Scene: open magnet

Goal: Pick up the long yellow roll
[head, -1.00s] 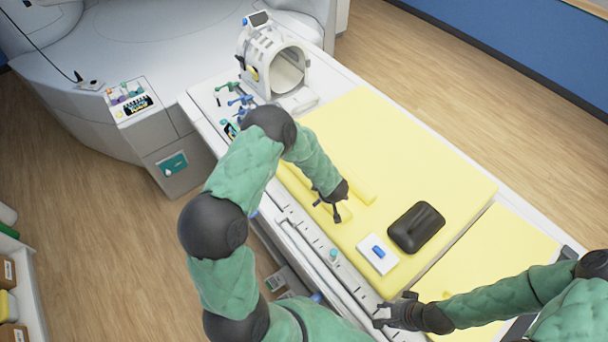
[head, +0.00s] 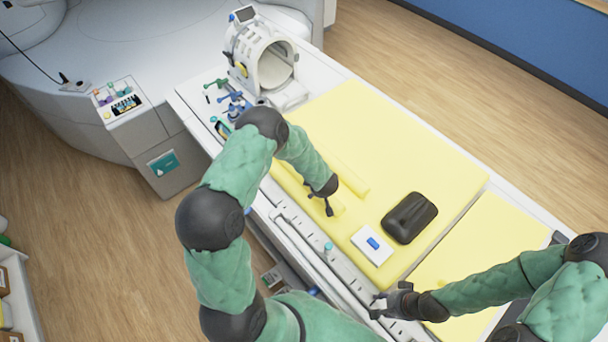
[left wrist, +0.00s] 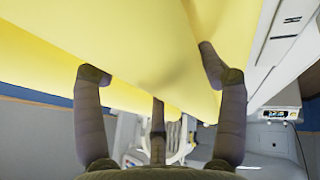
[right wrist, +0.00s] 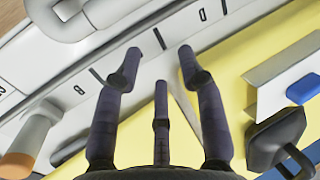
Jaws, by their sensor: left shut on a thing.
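A long yellow roll (head: 338,208) lies along the near edge of the yellow mattress (head: 420,150), partly hidden by my left arm. My left gripper (head: 319,203) is at this roll and shut on it. In the left wrist view the fingers of my left gripper (left wrist: 152,75) flank the yellow roll (left wrist: 120,50), which fills much of the picture. A second yellow roll (head: 350,178) lies beside it, farther in on the mattress. My right gripper (head: 379,304) is open and empty over the table's near rail; its spread fingers show in the right wrist view (right wrist: 160,60).
A black cushion (head: 410,218) and a white pad with a blue piece (head: 372,243) lie on the mattress. A white head coil (head: 262,55) stands at the table's far end, with small blue and green items (head: 235,104) near it. The mattress's middle is clear.

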